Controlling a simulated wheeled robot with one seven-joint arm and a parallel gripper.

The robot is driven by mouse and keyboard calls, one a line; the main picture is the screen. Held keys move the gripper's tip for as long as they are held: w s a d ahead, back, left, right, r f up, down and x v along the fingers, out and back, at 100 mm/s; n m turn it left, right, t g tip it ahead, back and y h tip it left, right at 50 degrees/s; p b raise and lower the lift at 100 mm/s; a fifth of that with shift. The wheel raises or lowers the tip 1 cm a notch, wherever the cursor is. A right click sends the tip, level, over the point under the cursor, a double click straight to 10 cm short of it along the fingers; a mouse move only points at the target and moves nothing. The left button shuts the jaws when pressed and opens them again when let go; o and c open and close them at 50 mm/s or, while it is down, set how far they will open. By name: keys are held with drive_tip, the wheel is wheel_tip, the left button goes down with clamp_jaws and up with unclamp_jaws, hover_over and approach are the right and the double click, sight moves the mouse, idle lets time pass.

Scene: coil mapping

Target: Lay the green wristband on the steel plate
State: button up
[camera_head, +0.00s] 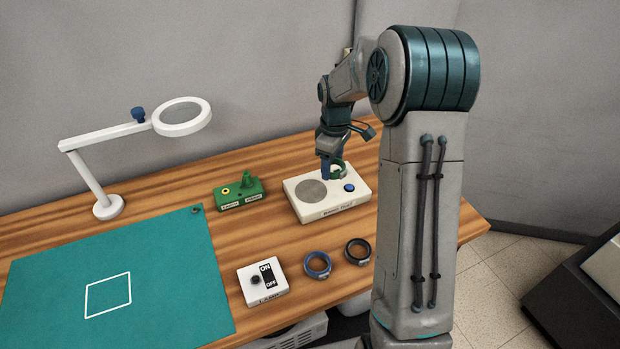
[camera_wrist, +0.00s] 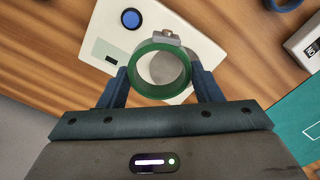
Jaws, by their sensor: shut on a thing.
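The green wristband (camera_wrist: 187,75) is a ring with a small grey clasp, held upright between the blue fingers of my gripper (camera_wrist: 160,85) in the wrist view. In the head view the green wristband (camera_head: 338,166) shows at my gripper (camera_head: 333,172), above the white tester box. The round grey steel plate (camera_head: 311,191) lies on the left part of that box's top. My gripper is just right of the plate in the head view. I cannot tell the height of the band above the box.
The white tester box (camera_head: 335,208) has a blue button (camera_head: 349,187). A blue wristband (camera_head: 318,264) and a black wristband (camera_head: 357,250) lie in front of it. A white switch box (camera_head: 262,283), a green block (camera_head: 240,194), a teal mat (camera_head: 180,250) and a magnifier lamp (camera_head: 108,205) stand left.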

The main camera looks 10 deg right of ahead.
drive_tip(key=p, duration=0.1)
hover_over(310, 190)
drive_tip(key=f, duration=0.3)
drive_tip(key=shift+s+d, duration=0.1)
drive_tip(key=shift+d, duration=0.25)
drive_tip(key=shift+a+f, duration=0.35)
drive_tip(key=shift+f, duration=0.05)
wheel_tip(310, 190, down, 4)
drive_tip(key=shift+r+p, duration=0.1)
drive_tip(key=shift+p, duration=0.65)
drive_tip(key=shift+f+b, duration=0.35)
drive_tip(key=o, duration=1)
drive_tip(key=shift+r, duration=0.1)
drive_tip(key=shift+c, duration=0.2)
drive_tip(key=shift+r, duration=0.15)
